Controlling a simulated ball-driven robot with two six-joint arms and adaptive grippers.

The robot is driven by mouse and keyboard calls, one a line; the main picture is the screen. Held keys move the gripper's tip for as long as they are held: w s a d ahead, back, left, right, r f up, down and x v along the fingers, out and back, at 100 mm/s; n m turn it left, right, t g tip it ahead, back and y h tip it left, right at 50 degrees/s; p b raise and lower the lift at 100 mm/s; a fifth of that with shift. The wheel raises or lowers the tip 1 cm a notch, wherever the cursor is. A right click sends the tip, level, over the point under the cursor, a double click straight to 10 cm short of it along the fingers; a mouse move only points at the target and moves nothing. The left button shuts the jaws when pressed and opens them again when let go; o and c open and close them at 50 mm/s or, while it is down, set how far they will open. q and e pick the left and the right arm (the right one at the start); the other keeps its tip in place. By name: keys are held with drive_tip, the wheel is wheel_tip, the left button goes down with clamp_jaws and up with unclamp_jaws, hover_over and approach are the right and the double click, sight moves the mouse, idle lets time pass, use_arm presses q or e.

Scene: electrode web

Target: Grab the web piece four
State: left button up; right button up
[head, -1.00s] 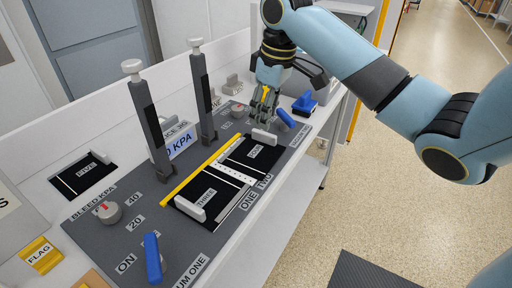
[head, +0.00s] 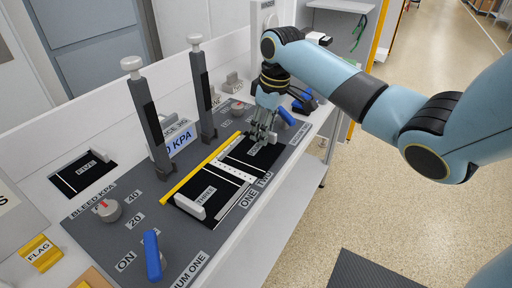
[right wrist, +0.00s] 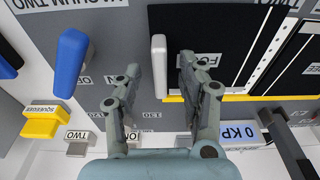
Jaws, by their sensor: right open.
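Web piece four (head: 243,157) is a black sheet lying on the grey panel, right of the yellow strip (head: 203,170). In the right wrist view, web piece four (right wrist: 225,28) shows part of its label, with a white upright bar (right wrist: 158,62) at its left edge. My right gripper (head: 264,138) is over the far end of the piece. Contact cannot be told. My left gripper is not in view.
Web piece three (head: 212,205) lies nearer, across a white dotted strip (head: 235,173). Two grey posts with white knobs (head: 150,120) (head: 202,95) stand left of the gripper. Blue levers (head: 153,258) (head: 286,117) and a dial (head: 107,210) rise from the panel. Web piece five (head: 83,172) lies far left.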

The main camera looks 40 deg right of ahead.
clamp_jaws()
idle(0.5)
